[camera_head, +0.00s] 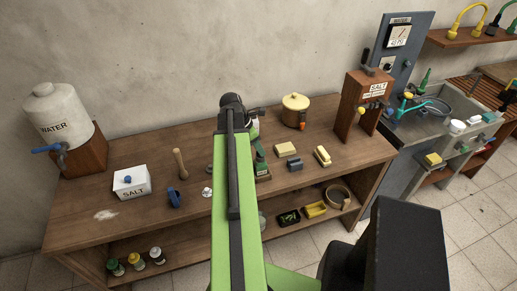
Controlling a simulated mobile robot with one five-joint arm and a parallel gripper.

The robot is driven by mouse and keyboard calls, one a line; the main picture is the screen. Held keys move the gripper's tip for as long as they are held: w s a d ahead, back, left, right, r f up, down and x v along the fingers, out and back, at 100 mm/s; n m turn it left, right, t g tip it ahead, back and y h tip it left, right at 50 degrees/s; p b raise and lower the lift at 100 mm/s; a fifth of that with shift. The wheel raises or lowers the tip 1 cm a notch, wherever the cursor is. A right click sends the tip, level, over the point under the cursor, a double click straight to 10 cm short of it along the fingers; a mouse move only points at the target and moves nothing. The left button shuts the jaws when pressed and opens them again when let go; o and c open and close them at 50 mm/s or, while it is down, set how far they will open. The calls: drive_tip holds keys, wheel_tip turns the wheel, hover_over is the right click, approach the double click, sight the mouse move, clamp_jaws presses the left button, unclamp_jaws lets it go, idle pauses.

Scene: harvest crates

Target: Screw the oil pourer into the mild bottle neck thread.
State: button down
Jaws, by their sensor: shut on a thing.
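My green arm reaches over the wooden bench, and my gripper (257,112) is at its far end, small and partly hidden by the arm. It is shut on a small pale and green piece (254,129), which looks like the oil pourer; its shape is hard to make out. A dark green bottle (261,165) stands on the bench just below, partly behind my arm. It may be the mild bottle, but no label is readable. I cannot tell whether the held piece touches the bottle's neck.
A white salt box (132,183), wooden pestle (181,164) and blue item (174,199) lie left. A lidded pot (295,110), pale blocks (285,149) and a wooden salt dispenser (361,104) stand right. A water tank (58,115) is far left. The bench front (130,235) is fairly clear.

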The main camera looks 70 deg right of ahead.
drive_tip(key=shift+w+d+m, duration=0.1)
drive_tip(key=shift+d+m, duration=0.05)
drive_tip(key=shift+m, duration=0.35)
drive_tip(key=shift+m+y, duration=0.3)
drive_tip(key=shift+m, duration=0.1)
drive_tip(key=shift+d+m+g+y, duration=0.15)
drive_tip(key=shift+m+y, duration=0.2)
drive_tip(key=shift+m, duration=0.45)
drive_tip(key=shift+m+g+y, duration=0.15)
drive_tip(key=shift+m+y, duration=0.2)
drive_tip(key=shift+m, duration=0.45)
drive_tip(key=c, duration=1)
unclamp_jaws()
drive_tip(key=shift+c, duration=0.2)
